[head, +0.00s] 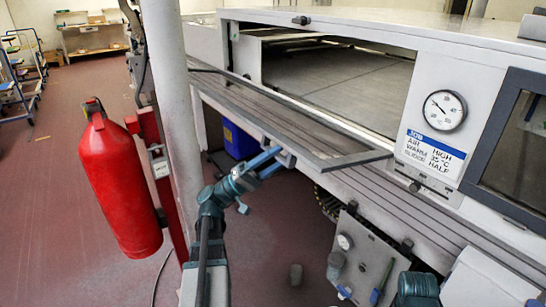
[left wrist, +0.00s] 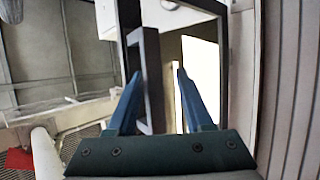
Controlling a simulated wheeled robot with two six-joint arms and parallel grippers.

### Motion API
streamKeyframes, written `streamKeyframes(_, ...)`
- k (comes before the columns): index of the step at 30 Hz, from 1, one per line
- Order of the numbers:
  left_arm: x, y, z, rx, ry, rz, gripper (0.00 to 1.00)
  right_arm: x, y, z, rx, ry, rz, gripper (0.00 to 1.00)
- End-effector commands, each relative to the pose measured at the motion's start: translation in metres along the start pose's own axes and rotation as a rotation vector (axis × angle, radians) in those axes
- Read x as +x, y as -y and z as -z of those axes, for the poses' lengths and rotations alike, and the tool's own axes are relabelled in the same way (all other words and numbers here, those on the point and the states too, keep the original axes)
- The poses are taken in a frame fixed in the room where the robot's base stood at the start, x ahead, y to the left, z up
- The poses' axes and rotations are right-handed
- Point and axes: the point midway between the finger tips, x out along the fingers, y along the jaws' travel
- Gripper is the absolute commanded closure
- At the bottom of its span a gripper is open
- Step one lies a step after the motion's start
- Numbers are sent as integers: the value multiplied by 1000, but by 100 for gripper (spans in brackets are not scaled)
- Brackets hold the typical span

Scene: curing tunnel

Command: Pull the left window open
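The left window is a dark-framed pane (head: 345,160) that stands swung outward from the white tunnel wall, with a wide opening behind it. Its frame (left wrist: 222,60) also shows close up in the left wrist view. My left gripper (head: 277,157) is at the outer lower edge of this frame. In the left wrist view my left gripper (left wrist: 158,78) has its two blue fingers apart, with a dark upright handle bar (left wrist: 152,85) between them, nearer the left finger. A gap shows beside the bar, and I cannot tell whether either finger touches it. My right gripper is not visible.
A red fire extinguisher (head: 122,185) hangs beside a white post (head: 168,100) left of my left arm. A round gauge (head: 444,110) and a label sit right of the opening. A second dark-framed window (head: 515,150) is at the right edge.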

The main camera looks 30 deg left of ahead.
Motion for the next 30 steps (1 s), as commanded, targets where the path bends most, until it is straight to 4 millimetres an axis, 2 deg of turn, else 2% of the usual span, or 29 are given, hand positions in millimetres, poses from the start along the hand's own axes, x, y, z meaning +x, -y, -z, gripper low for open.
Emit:
streamKeyframes(8, -2, -2, 0, 3, -2, -6, 43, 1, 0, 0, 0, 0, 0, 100)
streamKeyframes(11, -10, 0, 0, 4, -3, -6, 43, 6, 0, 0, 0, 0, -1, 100)
streamKeyframes(14, -26, 3, 0, 4, -5, -5, 43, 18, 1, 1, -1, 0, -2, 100)
streamKeyframes(24, -101, 7, 0, 3, -5, -4, 43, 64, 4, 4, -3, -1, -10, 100)
streamKeyframes(30, -129, 6, -1, 1, -2, -4, 43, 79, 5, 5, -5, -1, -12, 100)
